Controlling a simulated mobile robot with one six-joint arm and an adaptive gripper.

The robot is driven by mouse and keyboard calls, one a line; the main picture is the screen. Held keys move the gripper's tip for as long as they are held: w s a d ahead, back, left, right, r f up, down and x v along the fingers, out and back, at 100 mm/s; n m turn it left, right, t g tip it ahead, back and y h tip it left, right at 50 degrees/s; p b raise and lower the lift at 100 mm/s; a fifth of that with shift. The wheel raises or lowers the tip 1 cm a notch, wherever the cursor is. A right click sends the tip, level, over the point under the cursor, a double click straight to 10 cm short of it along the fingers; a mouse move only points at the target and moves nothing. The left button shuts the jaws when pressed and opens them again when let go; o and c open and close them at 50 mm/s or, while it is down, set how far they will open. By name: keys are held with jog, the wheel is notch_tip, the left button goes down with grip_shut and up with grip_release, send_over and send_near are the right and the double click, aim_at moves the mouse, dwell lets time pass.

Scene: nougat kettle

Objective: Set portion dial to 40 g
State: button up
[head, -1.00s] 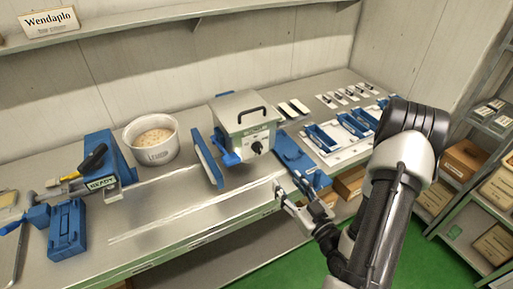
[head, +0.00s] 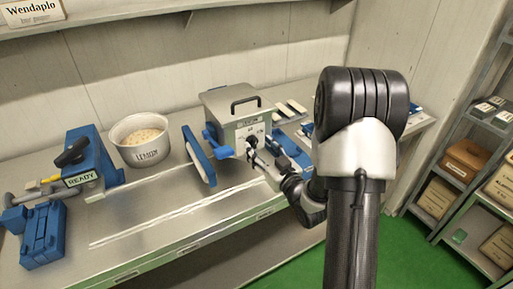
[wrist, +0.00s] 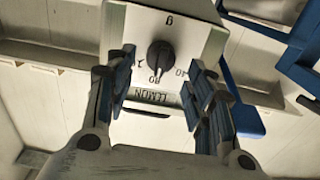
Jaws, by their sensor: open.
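The portion dial (wrist: 160,56) is a black knob on the pale front plate (wrist: 190,30) of the grey metal box (head: 236,112). I cannot tell for sure which mark the knob points to. My gripper (wrist: 158,82) is open, its two blue-padded fingers on either side of the knob and apart from it. In the head view my gripper (head: 257,155) is close in front of the box.
A white LEMON tub (head: 141,152) and a blue READY device (head: 88,160) stand to the left. A blue plate (head: 198,157) stands beside the box. Blue parts (head: 290,150) lie to its right, partly behind my arm. The counter front (head: 150,222) is mostly clear.

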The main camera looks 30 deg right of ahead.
aim_at(253, 142)
jog(key=shift+w, duration=1.45)
jog(key=c, duration=1)
jog(key=shift+c, duration=0.2)
